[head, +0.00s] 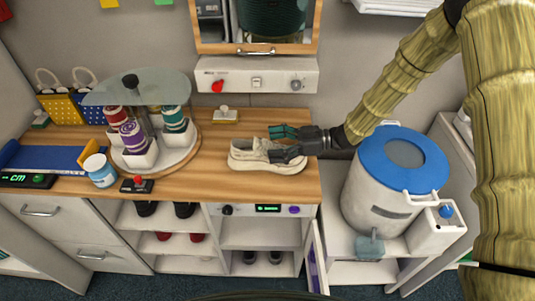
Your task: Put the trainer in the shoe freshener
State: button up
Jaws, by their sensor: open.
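The shoe freshener looks to be the white cabinet (222,209) below, with a green display, two knobs and shelves. Its door (316,262) stands open at the right. Dark shoes (263,257) are on its lower shelf; the upper shelf looks empty.
A round stand with spools (133,138), a white cup (100,170) and a red-buttoned box (137,185) are on the left of the counter. A small brush (225,116) lies behind. A white drum with a blue lid (403,158) stands right.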

jog(key=c, duration=1.8)
jog(key=shift+o, duration=0.2)
